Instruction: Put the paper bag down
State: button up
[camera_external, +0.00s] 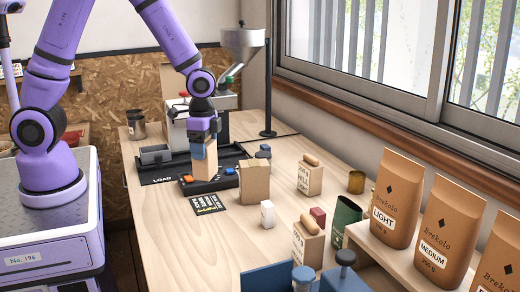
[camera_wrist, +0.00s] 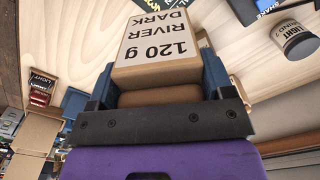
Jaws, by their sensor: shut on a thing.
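My gripper (camera_external: 203,148) is shut on a small tan paper bag (camera_external: 205,168). In the wrist view the paper bag (camera_wrist: 160,48) sits between the two blue fingers, and its white label reads "120 g RIVER DARK". In the external view the bag is upright below the fingers, over or just behind the black device with orange and blue buttons (camera_external: 200,185), near the black tray marked LOAD (camera_external: 160,179). I cannot tell whether its base touches anything.
A hopper machine (camera_external: 242,45) is behind. The table's left front is clear.

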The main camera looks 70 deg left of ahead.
jog(key=s+d+f+m, duration=0.1)
jog(key=d+f, duration=0.4)
jog(key=f, duration=0.4)
jog(key=shift+s+f, duration=0.2)
jog(key=shift+s, duration=0.2)
jog(key=shift+f, duration=0.1)
jog(key=shift+f, duration=0.3)
jog(key=o, duration=1)
jog(key=shift+r, duration=0.1)
